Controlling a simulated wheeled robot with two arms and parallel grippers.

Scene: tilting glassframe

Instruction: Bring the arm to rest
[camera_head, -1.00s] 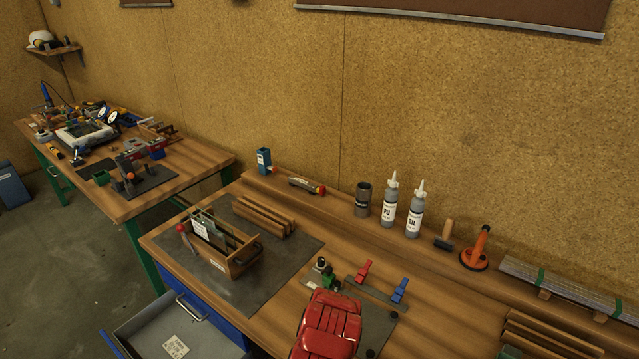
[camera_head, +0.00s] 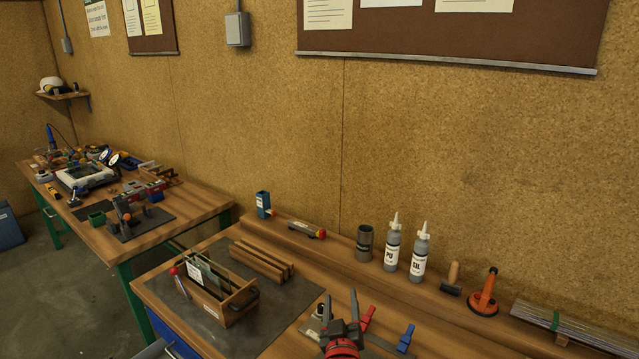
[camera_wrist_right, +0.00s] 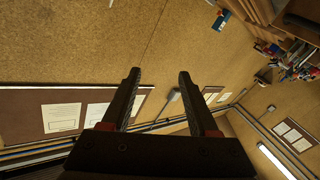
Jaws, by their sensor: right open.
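My right gripper (camera_head: 341,312) shows at the bottom centre of the head view, its two dark fingers pointing up and apart with nothing between them. The red part of my right arm lies just below it at the picture's lower edge. In the right wrist view the open fingers (camera_wrist_right: 158,78) stand apart against the tan wall, with empty air between them. The gripper appears in front of the near workbench (camera_head: 262,345), to the right of the wooden box (camera_head: 228,307) that holds upright panes. My left gripper is not in view.
A red clamp (camera_head: 367,318) and a blue clamp (camera_head: 406,337) are close to the right gripper. Two bottles (camera_head: 391,248), a dark cylinder (camera_head: 364,243) and an orange suction lifter (camera_head: 485,295) stand along the back. A second bench (camera_head: 190,205) is at left.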

